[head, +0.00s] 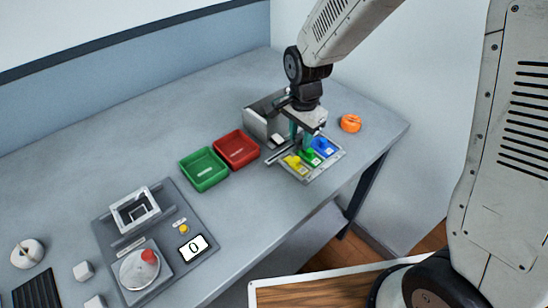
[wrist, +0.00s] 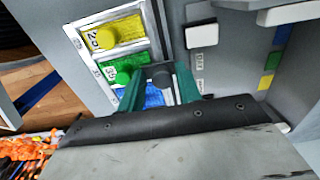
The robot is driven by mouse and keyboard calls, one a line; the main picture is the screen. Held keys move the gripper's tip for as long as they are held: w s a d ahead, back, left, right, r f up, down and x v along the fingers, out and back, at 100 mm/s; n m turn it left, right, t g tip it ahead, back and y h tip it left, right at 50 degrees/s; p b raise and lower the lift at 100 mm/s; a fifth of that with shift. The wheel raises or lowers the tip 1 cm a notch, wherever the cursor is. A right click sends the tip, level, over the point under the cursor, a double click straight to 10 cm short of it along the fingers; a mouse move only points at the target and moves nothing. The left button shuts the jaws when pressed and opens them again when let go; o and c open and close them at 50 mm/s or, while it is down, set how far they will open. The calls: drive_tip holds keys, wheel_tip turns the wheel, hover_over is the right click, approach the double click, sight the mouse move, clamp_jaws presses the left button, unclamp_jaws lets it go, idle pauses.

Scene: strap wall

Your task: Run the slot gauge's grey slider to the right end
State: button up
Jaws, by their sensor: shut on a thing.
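The slot gauge (head: 274,158) shows as a narrow dark rail along the back of a tray of yellow, green and blue pieces. In the wrist view the rail (wrist: 174,30) runs up from my fingers. My gripper (head: 302,148) points down over it. Its teal fingers (wrist: 159,88) are shut on a dark grey block, which looks like the slider (wrist: 158,73), beside the blue piece. The fingers hide much of the slider, and my gripper hides it in the head view. The rail's end beyond my gripper is hidden in the wrist view.
The tray's yellow piece (head: 292,161) is close in front. A grey box (head: 262,122) stands behind the rail. An orange ring-like thing (head: 350,123) lies to the right, near the table edge. Red (head: 237,147) and green (head: 204,168) bins are left.

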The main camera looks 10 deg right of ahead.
sight(318, 134)
drive_tip(key=shift+w+d+f, duration=0.1)
drive_tip(key=shift+w+d, duration=0.55)
drive_tip(key=shift+d, duration=0.35)
drive_tip(key=shift+w+d+f, duration=0.1)
drive_tip(key=shift+w+d, duration=0.6)
drive_tip(key=shift+d, duration=0.25)
drive_tip(key=shift+w+d+f, duration=0.1)
drive_tip(key=shift+w+d, duration=0.55)
drive_tip(key=shift+d, duration=0.35)
drive_tip(key=o, duration=0.6)
drive_tip(key=shift+c, duration=0.2)
drive_tip(key=shift+d, duration=0.1)
drive_tip(key=shift+w+r, duration=0.15)
drive_tip(key=shift+r, duration=2.95)
